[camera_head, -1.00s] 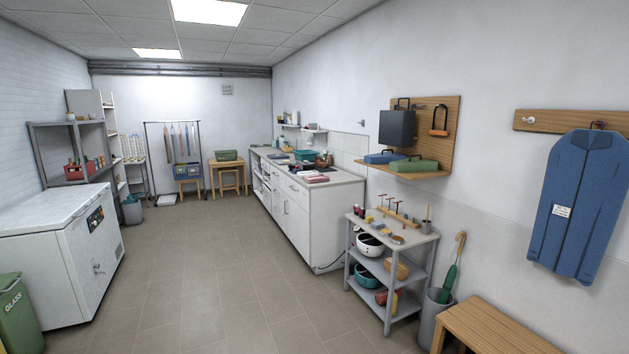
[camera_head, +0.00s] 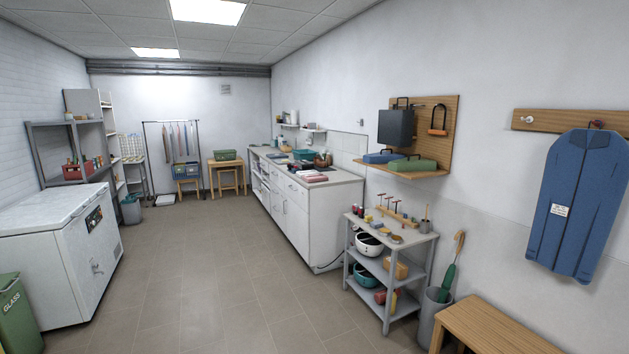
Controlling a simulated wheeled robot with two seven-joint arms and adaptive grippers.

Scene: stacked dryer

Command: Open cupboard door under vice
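A long white counter (camera_head: 311,221) with cupboard doors and drawers runs along the right wall. White cupboard doors (camera_head: 282,212) with handles show on its left-facing front, and they look shut. Several items crowd the countertop, including a dark reddish-brown object (camera_head: 322,159) near its near end. I cannot tell whether that object is the vice, so I cannot tell which door is under it. Neither of my grippers is in view.
A grey shelf cart (camera_head: 390,270) stands right of the counter's near end, with a bin (camera_head: 433,315) and wooden bench (camera_head: 490,325) nearer. A white chest freezer (camera_head: 55,255) and green bin (camera_head: 18,315) stand at left. The tiled floor (camera_head: 200,270) between is clear.

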